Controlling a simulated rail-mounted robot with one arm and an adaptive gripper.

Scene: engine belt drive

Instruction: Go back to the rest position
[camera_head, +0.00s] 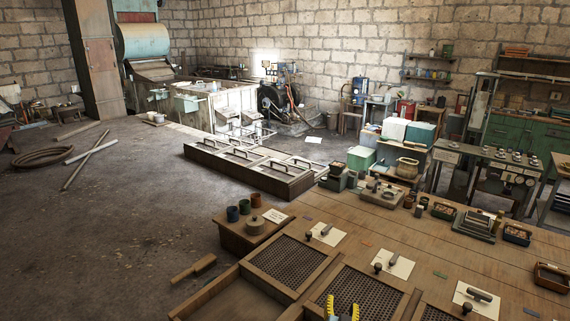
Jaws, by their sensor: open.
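My gripper (343,309) shows at the bottom edge, right of centre, as two yellow toothed fingertips with a gap between them. It is open, and I see nothing between the fingers. The fingertips appear in front of a dark perforated tray (372,290) in a wooden frame; I cannot tell how high above it they are. The rest of the gripper and the arm are out of the picture. The engine belt drive (275,98), with a dark wheel, stands far back near the brick wall.
A long wooden workbench (340,228) carries tools, boxes and small cards. A low wooden frame with handled lids (250,170) lies beyond it. Metal poles (88,160) and a coiled hose (44,156) lie on the left floor. The left middle floor is mostly clear.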

